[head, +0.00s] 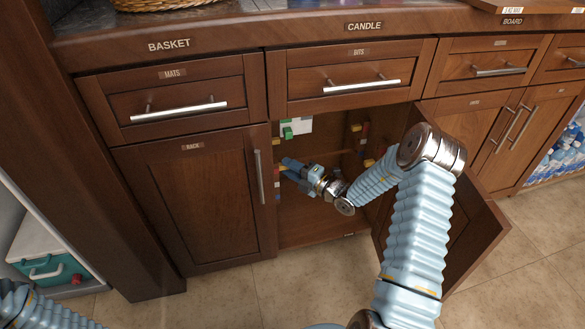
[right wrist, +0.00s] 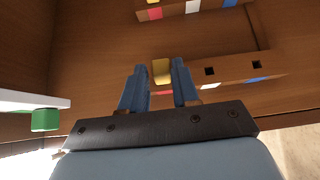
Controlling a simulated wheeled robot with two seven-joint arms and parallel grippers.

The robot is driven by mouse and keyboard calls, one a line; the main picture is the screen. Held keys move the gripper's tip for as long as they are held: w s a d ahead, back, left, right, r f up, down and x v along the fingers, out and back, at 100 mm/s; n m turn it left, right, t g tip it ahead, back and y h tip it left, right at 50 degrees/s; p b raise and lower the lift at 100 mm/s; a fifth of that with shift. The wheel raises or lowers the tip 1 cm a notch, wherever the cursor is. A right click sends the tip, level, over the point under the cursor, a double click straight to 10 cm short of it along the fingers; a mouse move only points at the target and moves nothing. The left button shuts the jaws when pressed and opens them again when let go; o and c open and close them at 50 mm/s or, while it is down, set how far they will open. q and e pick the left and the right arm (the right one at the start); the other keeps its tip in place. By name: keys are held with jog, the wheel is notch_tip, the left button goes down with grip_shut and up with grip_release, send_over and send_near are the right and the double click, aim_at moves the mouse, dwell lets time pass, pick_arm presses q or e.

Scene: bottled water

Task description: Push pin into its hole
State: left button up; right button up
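A yellow pin (right wrist: 161,72) stands out from a wooden strip on the cabinet's inner wall, in the right wrist view. My right gripper (right wrist: 160,68) reaches it; its two blue fingers are parted, one on each side of the pin, with a narrow gap showing. In the head view, my right gripper (head: 284,168) is inside the open cabinet, at its left wall. Two dark square holes (right wrist: 230,65) show in the strip to the right of the pin. How deep the pin sits is hidden. My left gripper is out of view.
The open cabinet door (head: 465,225) stands to the right of my right arm. A white panel with a green block (right wrist: 45,120) juts in near the gripper's left. Other coloured blocks (head: 355,128) are on the cabinet's inner walls. The tiled floor in front is clear.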

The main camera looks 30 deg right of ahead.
jog(key=o, duration=0.3)
jog(key=v, duration=0.7)
jog(key=shift+s, duration=0.25)
jog(key=shift+d, duration=0.15)
